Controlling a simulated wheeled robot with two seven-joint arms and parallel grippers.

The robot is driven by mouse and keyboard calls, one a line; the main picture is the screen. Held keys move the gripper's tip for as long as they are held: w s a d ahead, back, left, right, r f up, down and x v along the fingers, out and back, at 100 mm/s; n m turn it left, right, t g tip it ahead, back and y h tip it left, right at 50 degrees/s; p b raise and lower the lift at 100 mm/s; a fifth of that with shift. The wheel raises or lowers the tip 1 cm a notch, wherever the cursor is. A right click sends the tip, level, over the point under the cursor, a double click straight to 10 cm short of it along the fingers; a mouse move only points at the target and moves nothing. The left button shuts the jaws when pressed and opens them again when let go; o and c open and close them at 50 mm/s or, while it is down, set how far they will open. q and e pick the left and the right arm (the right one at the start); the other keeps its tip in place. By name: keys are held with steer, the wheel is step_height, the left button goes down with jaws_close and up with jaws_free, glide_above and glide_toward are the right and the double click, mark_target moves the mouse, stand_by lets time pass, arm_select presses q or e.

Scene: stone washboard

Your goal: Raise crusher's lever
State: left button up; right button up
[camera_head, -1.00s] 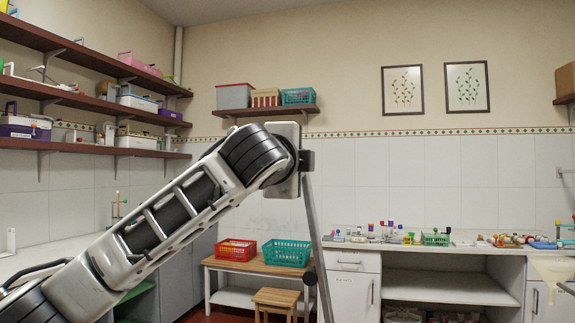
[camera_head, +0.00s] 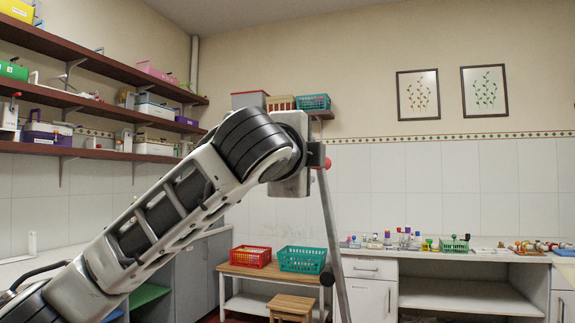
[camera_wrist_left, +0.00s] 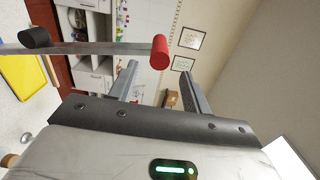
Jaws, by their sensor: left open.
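The lever is a long, thin grey metal bar (camera_head: 334,225) with a red cylindrical end (camera_head: 328,163) and a black grip (camera_head: 327,278) lower down. In the head view it stands steeply tilted in front of the counter. In the left wrist view the red end (camera_wrist_left: 160,52) appears in the gap at the fingertips, and the bar (camera_wrist_left: 85,49) runs off to the left. My left gripper (camera_wrist_left: 158,68) is open; I cannot tell whether the red end is between the fingers or just beyond them. In the head view my left gripper (camera_head: 318,155) is right beside the red end. The crusher's body is not visible.
A wooden bench (camera_head: 262,271) with a red basket (camera_head: 251,257) and a teal basket (camera_head: 301,259) stands behind, with a stool (camera_head: 292,305) before it. A counter with many small items (camera_head: 455,243) runs along the back wall. Shelves (camera_head: 110,105) line the left wall.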

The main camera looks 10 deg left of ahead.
arm_select(q)
steer(key=s+a+b, duration=0.1)
steer(key=s+b, duration=0.1)
steer(key=s, duration=0.9)
steer(key=shift+b, duration=0.35)
steer(key=shift+w+a, duration=0.1)
steer(key=w+f+n+g+h, duration=0.1)
steer(key=w+f+n+g, duration=0.2)
steer(key=f, duration=1.4)
steer(key=f+n+g, duration=0.4)
steer(key=f, duration=1.4)
steer(key=s+a+f+n+g, duration=0.25)
steer(key=s+f, duration=0.25)
steer(key=f, duration=0.4)
steer(key=s+a+f+n+g, duration=0.1)
steer(key=s+a+f+n, duration=0.15)
steer(key=s+f, duration=0.45)
steer(key=s+a+f+n+g+y, duration=0.1)
steer(key=s+a+f+n+g, duration=0.15)
steer(key=s+f, duration=0.4)
steer(key=s+a+f+n+g+y, duration=0.1)
steer(key=s+a+f+n+y, duration=0.15)
steer(key=s+f, duration=0.4)
steer(key=w+d+f+t+h, duration=0.3)
steer(key=w+d+f+t, duration=0.2)
steer(key=f+t, duration=0.1)
steer(key=shift+d+h, duration=0.35)
steer(key=shift+d, duration=0.05)
